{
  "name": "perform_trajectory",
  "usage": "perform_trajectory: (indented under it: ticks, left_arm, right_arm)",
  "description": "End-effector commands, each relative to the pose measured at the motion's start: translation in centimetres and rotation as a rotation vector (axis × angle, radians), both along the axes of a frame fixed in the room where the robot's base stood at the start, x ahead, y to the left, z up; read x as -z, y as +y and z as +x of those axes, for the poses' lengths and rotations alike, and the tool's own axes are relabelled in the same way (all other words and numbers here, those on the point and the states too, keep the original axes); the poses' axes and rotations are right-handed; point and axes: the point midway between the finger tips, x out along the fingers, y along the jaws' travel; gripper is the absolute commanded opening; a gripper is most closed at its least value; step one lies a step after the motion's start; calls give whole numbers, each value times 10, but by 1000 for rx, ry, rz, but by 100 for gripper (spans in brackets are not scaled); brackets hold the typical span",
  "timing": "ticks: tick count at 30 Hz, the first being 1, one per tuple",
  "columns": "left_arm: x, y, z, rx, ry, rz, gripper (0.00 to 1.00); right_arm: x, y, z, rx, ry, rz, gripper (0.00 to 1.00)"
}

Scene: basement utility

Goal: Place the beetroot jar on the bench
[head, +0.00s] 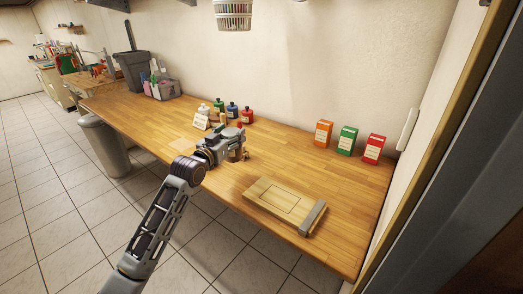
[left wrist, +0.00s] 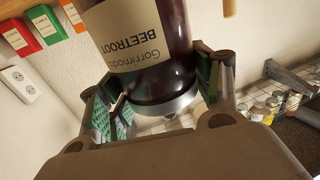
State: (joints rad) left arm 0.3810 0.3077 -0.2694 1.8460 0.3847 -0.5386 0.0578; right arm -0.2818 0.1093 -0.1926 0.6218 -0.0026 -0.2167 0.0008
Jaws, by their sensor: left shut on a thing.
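The beetroot jar (left wrist: 150,62) is dark, with a cream label reading BEETROOT that appears upside down in the left wrist view. My left gripper (left wrist: 165,110) is shut on it near its grey metallic lid, with one finger on each side. In the head view the left gripper (head: 230,150) is over the middle of the wooden bench (head: 340,180), and the jar (head: 236,156) is mostly hidden by the gripper. I cannot tell whether the jar touches the bench top. My right gripper is not in view.
A wooden board (head: 270,199) with a grey bar lies near the front edge. Orange (head: 323,134), green (head: 347,141) and red (head: 374,149) boxes stand along the wall. Several small bottles (head: 232,110) and a white card (head: 201,117) stand behind the gripper. Bare bench lies between bottles and boxes.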

Motion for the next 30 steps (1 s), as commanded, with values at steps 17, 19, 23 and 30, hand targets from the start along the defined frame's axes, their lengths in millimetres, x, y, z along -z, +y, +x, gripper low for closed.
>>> perform_trajectory:
  ticks: [17,19,23,30]
  left_arm:
    - [8,0,0,0,-2,-2,26]
    - [16,0,0,0,0,-1,26]
    - [31,1,0,0,0,-2,26]
    - [48,1,0,0,-4,-1,26]
  right_arm:
    - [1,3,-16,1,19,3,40]
    - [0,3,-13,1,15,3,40]
    - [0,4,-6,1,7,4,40]
    - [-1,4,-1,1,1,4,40]
